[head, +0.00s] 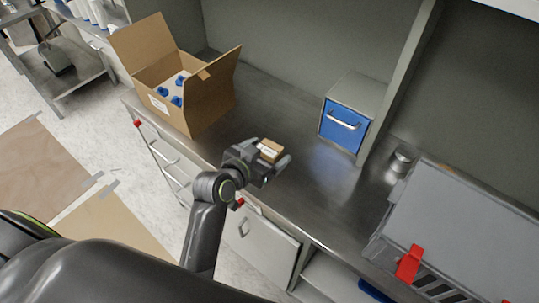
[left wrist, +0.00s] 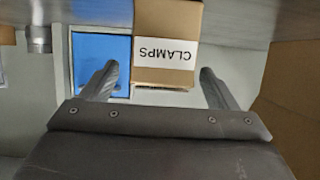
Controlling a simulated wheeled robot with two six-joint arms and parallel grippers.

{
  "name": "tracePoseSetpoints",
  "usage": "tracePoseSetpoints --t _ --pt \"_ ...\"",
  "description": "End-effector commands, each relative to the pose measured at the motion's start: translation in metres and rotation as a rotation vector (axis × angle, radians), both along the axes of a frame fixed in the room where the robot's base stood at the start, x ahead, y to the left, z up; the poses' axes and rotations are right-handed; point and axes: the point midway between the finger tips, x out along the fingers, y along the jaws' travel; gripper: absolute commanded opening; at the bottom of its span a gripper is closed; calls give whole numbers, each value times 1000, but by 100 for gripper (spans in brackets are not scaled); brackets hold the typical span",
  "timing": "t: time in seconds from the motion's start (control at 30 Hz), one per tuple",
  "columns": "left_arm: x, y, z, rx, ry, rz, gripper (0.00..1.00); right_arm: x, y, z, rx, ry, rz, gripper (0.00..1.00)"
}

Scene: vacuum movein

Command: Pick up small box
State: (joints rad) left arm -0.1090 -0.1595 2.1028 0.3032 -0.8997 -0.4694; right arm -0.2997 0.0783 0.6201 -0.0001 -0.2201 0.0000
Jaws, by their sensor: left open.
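The small box (head: 270,150) is a brown carton on the metal counter in the head view. In the left wrist view the small box (left wrist: 166,45) carries a white label reading "CLAMPS", seen upside down. My left gripper (head: 269,158) is open, its fingers on either side of the box. In the left wrist view my left gripper (left wrist: 160,85) shows a gap between each finger and the box sides. Whether a finger touches the box cannot be told from the head view. My right gripper is not in view.
A large open carton (head: 184,104) with blue-capped bottles stands left on the counter (head: 290,195). A grey cabinet with a blue drawer (head: 341,127) stands at the back right. A metal cylinder (head: 402,160) and a grey case with red latch (head: 455,225) are further right.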

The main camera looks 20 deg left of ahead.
Motion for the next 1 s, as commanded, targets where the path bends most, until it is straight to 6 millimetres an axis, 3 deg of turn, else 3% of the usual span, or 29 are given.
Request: tracePoseSetpoints --t 0.23,0.6,1.0 --pt "26 -6 -11 0 0 0 82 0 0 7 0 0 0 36" --pt "32 -8 -15 0 0 1 80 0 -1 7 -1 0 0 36" --pt "32 -8 -14 0 0 1 28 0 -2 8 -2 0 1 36"
